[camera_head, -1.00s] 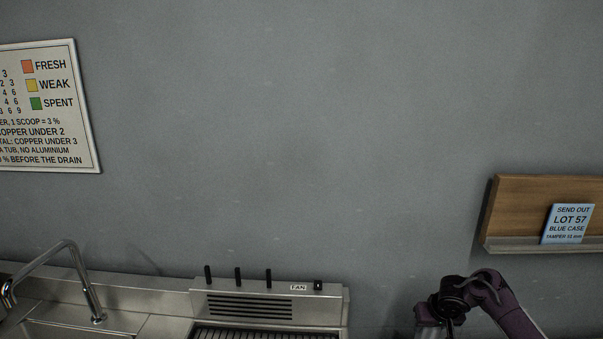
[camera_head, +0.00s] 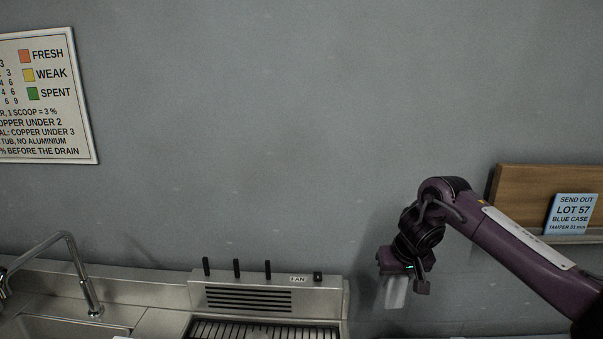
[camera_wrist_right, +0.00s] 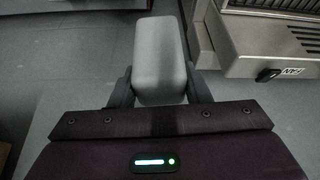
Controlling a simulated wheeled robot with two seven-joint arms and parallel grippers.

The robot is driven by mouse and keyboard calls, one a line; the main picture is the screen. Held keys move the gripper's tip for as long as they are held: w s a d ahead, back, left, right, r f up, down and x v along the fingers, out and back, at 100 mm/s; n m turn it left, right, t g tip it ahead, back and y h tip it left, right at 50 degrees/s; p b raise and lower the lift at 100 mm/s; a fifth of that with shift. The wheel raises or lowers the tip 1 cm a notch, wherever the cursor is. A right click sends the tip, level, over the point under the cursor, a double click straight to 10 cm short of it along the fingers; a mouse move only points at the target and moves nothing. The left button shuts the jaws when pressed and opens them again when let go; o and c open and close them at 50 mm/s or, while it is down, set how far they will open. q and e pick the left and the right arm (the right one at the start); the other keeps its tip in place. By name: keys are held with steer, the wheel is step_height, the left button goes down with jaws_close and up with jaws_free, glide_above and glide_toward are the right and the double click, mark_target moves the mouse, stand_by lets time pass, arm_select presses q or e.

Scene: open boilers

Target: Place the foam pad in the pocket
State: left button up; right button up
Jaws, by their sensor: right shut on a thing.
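My right gripper (camera_head: 392,285) is raised in front of the grey wall, right of the metal fan unit. In the right wrist view my right gripper (camera_wrist_right: 160,85) has its two dark fingers on either side of a light grey rounded block, the foam pad (camera_wrist_right: 160,50). The pad also shows in the head view (camera_head: 397,292), hanging below the gripper. The fingers are shut on it. No pocket is in view. My left gripper is not in view.
A metal unit with a slatted grille (camera_head: 260,300) and FAN label stands at bottom centre. A sink with a tap (camera_head: 75,265) is at left. A wooden wall board with a blue card (camera_head: 570,213) is behind my right arm. A chart (camera_head: 45,100) hangs at upper left.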

steer(key=s+a+f+b, duration=0.1)
steer(key=s+f, duration=0.1)
steer(key=s, duration=0.8)
steer(key=s+a+f+b, duration=0.1)
steer(key=s+f+b, duration=0.1)
steer(key=s, duration=0.8)
steer(key=shift+s+a+f+m, duration=0.2)
steer(key=shift+s+f+m, duration=0.15)
steer(key=shift+f, duration=0.4)
steer(key=shift+w, duration=0.1)
